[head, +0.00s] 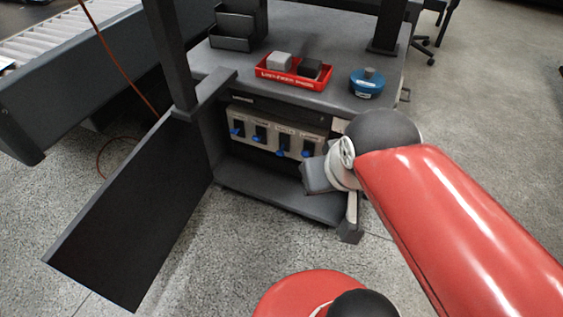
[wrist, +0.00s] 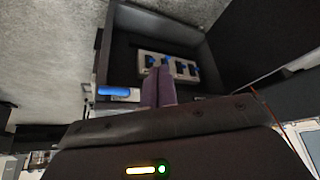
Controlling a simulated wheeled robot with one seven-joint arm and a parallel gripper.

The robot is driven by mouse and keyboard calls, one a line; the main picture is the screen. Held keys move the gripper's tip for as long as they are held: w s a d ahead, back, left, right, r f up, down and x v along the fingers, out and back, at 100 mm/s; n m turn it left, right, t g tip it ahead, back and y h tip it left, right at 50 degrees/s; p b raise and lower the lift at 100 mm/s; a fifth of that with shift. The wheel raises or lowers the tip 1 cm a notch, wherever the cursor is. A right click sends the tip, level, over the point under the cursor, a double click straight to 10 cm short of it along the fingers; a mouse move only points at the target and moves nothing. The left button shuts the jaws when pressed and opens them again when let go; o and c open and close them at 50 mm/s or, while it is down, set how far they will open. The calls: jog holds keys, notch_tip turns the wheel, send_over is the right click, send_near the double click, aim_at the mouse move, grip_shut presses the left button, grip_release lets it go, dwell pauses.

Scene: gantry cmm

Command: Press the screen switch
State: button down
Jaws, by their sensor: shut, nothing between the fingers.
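A pale switch panel (head: 275,134) with several dark switches and blue levers is inside the open cabinet under the bench. Its labels are too small to read, so I cannot tell which is the screen switch. The panel also shows in the wrist view (wrist: 152,58), beyond my fingers, which cover part of its lower edge. My gripper (wrist: 158,86) is shut and empty, its purple-grey fingers together. In the head view my gripper's dark body is at the cabinet's right front, just right of the panel; its fingertips are hard to make out there.
The cabinet door (head: 140,205) stands open to the left. On the bench top (head: 330,45) are a red tray (head: 293,81) holding a light and a dark block, a blue round object (head: 367,84) and a dark bin (head: 233,38). A roller conveyor (head: 62,42) is at left.

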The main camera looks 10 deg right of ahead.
jog(key=w+d+f+n+g+h+b, duration=0.2)
jog(key=w+d+f+g+h, duration=0.15)
jog(key=w+f, duration=0.4)
jog(key=w+d+f+n+g+h+b, duration=0.25)
jog(key=w+f+g, duration=0.3)
jog(key=f, duration=0.35)
jog(key=n+t+h+b, duration=0.7)
jog(key=n+t+h, duration=0.2)
jog(key=n+t, duration=1.6)
send_near(282, 149)
notch_tip(282, 149, down, 9)
jog(key=shift+w+a+r+m, duration=0.1)
jog(key=shift+a+r+m, duration=0.15)
jog(key=shift+m, duration=0.1)
jog(key=x, duration=0.9)
jog(key=shift+d+r+b, duration=0.1)
jog(key=shift+d+b, duration=0.15)
jog(key=shift+b, duration=0.1)
jog(key=r, duration=0.2)
jog(key=s+a+r, duration=0.1)
jog(key=r, duration=0.1)
